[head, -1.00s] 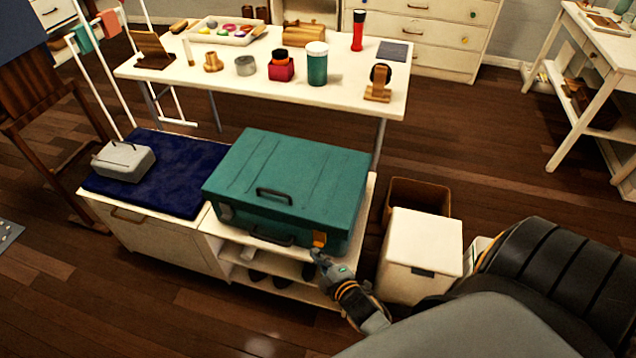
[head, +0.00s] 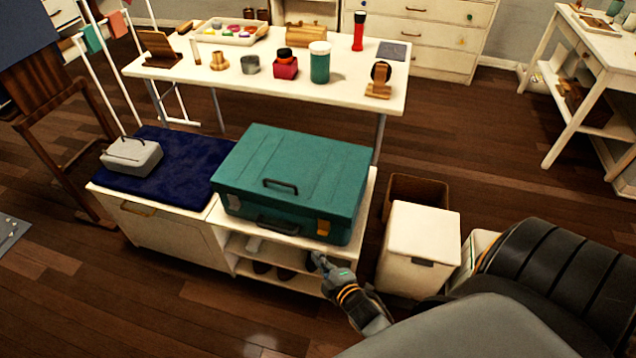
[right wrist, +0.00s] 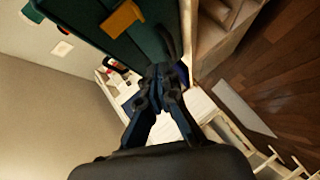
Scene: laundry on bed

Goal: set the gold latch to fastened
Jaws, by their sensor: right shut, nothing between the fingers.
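A teal case (head: 290,180) lies closed on a low white cabinet. The gold latch (head: 323,228) is on its front face, near the right end. It also shows at the top of the right wrist view (right wrist: 122,17), partly cut by the frame edge. I cannot tell whether it is fastened. My right gripper (head: 318,259) is shut and empty, just below and in front of the latch, apparently apart from it. Its closed fingers also show in the right wrist view (right wrist: 157,75). My left gripper is not in view.
A second, paler latch (head: 234,202) is at the case's front left, with a dark handle (head: 278,225) between. A shelf with dark items is under the case. A white bin (head: 423,240) stands to the right. A grey box (head: 132,155) sits on a blue cloth (head: 185,165).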

